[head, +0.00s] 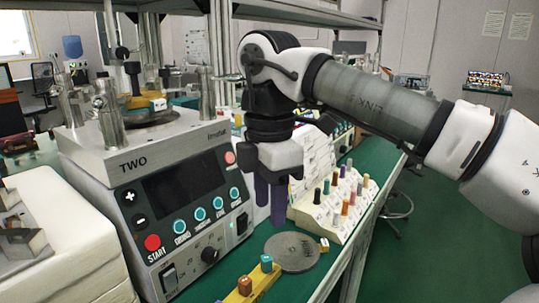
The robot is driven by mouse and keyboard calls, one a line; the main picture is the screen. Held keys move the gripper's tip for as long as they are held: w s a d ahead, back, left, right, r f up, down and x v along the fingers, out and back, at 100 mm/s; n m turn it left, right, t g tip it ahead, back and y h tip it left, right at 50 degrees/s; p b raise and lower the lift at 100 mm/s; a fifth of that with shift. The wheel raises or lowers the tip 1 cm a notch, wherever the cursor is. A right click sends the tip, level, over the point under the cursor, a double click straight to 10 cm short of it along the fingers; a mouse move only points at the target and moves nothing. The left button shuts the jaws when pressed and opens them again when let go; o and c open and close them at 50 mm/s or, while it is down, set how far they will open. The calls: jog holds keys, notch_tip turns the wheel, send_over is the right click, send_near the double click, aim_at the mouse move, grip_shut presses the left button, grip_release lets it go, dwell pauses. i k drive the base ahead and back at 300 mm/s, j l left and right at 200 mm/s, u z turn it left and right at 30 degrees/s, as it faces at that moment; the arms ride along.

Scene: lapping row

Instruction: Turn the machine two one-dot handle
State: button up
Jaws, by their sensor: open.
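The machine marked TWO (132,163) stands at the left, with a dark screen, buttons and a round black knob (210,255) on its sloped front. Metal posts stand on its top; one is the front post (111,122), another the right post (207,97). I cannot make out one-dot marks on any of them, so I cannot tell which part is the one-dot handle. My gripper (271,212) points down with its purple fingers apart, open and empty. It hangs right of the machine's front panel and appears clear of the machine.
A white rack (333,228) of coloured pegs stands right of my gripper. A grey round plate (292,252) and a yellow block (250,288) with small pegs lie below it on the green bench. Another white machine (70,240) fills the lower left. A shelf runs overhead.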

aim_at(106, 99)
jog(key=k+l, duration=0.1)
jog(key=k, duration=0.35)
jog(key=k+l, duration=0.1)
jog(key=k, duration=0.3)
